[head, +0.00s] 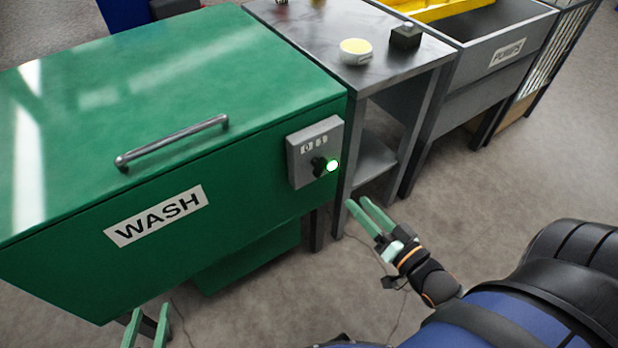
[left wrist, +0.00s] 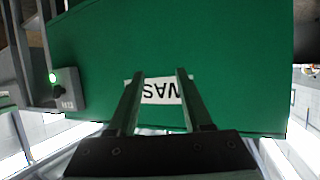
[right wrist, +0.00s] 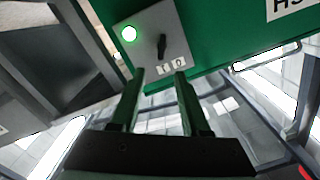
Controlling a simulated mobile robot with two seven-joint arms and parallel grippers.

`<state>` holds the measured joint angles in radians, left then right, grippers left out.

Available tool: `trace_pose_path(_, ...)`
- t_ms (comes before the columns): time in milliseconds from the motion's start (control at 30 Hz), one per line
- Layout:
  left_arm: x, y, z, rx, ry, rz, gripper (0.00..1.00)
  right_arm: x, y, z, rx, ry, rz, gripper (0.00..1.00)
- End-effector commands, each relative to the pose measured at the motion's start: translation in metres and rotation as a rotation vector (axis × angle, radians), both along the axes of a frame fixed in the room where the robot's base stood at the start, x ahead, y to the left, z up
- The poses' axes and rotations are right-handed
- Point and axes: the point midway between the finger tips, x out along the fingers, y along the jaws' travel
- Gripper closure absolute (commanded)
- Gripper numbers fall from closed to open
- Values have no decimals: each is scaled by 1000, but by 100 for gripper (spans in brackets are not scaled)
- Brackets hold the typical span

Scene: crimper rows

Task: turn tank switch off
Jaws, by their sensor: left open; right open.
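The green wash tank (head: 180,130) carries a WASH label and has a grey switch box (head: 300,150) on its front at the right end. On the box are a black rotary knob (head: 318,166), 0 and 1 marks and a lit green lamp (head: 332,165). In the right wrist view the knob (right wrist: 162,46) and the glowing lamp (right wrist: 129,34) lie beyond my fingertips. My right gripper (head: 360,205) is open and empty, below and right of the box, apart from it. My left gripper (head: 148,316) is open and empty in front of the tank; the box (left wrist: 66,92) shows at left in its wrist view.
A grey metal table (head: 335,28) next to the tank holds a yellow-filled dish (head: 355,51) and a small dark block (head: 405,37). Beyond it stands a grey sink labelled PUMPS (head: 508,50) with a yellow container (head: 440,8). A handle (head: 172,140) stands up on the tank lid. The floor in front is mostly clear.

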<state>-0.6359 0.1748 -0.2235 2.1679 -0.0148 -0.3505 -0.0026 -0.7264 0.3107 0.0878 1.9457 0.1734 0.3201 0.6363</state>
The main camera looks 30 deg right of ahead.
Motion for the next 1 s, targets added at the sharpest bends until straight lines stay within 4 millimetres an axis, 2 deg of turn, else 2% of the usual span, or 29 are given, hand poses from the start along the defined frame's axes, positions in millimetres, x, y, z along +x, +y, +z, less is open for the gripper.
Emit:
trace_pose_path(167,2,-1,-2,0,-16,-3,50,1,-4,-1,16,-24,-1,54)
trace_pose_path(367,10,-1,14,0,-87,-8,50,20,-2,0,17,-30,0,54)
trace_pose_path(800,29,-3,100,-3,-443,-39,50,98,4,-1,17,-28,1,54)
trace_pose_path(1000,29,-5,127,-4,-553,-53,50,118,6,-1,16,-26,1,54)
